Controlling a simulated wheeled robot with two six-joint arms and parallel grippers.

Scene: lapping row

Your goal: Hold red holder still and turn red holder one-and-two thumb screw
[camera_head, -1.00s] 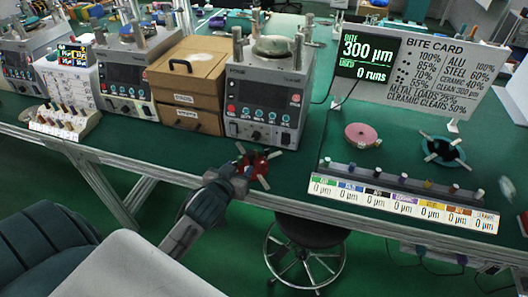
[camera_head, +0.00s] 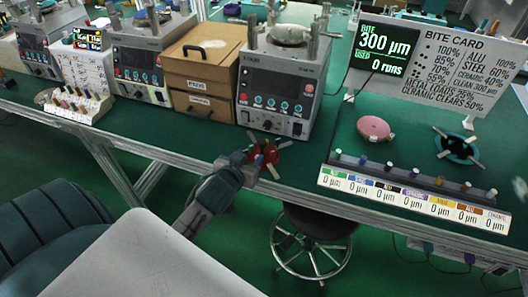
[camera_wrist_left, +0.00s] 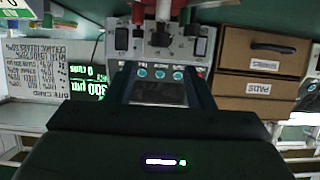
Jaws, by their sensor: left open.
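The red holder (camera_head: 271,154) lies near the front edge of the green bench in the head view, with several pale arms or screws sticking out around it. I cannot tell which of these is the one-and-two thumb screw. My left gripper (camera_head: 255,160) reaches in from the lower left, is open, and is at the left side of the holder. I cannot tell whether it touches the holder. In the left wrist view, dark parts of my gripper (camera_wrist_left: 160,95) fill the lower middle and the holder cannot be clearly made out. My right gripper is not in view.
A grey lapping machine (camera_head: 278,85) stands behind the holder, with wooden drawer boxes (camera_head: 204,75) to its left. A pink disc (camera_head: 373,128), a teal ring (camera_head: 457,147) and a row of labels (camera_head: 410,199) are to the right. A stool (camera_head: 312,225) stands below the bench edge.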

